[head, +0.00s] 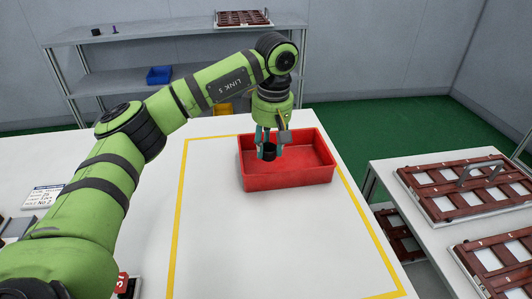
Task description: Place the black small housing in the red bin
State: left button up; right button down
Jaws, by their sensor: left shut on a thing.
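A red bin (288,182) stands on the white table, near the back of the yellow-outlined area. My left gripper (268,150) points down over the left part of the bin. It is shut on the black small housing (269,155), a small dark piece between the fingertips. The housing shows against the inside of the bin; I cannot tell whether it is above the rim or inside, or whether it touches the floor. My right gripper is not in view.
The white table (250,250) is clear in front of the bin. Trays with brown frames (465,185) lie on a side table at the right. A grey shelf (130,82) at the back holds a blue bin (159,75). A label card (43,196) lies at the left.

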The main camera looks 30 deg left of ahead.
aim_at(264, 167)
pick_arm(q)
jog(key=shift+w+a+f, duration=0.95)
jog(key=shift+w+a, duration=0.1)
jog(key=shift+a, duration=0.1)
jog(key=shift+f+p, duration=0.45)
jog(key=shift+f, duration=1.55)
jog(key=shift+f, duration=0.1)
jog(key=o, duration=0.8)
jog(key=r, duration=0.8)
jog(key=d+r, duration=0.1)
jog(key=r, duration=0.3)
jog(key=shift+s+r, duration=0.1)
jog(key=shift+s, duration=0.05)
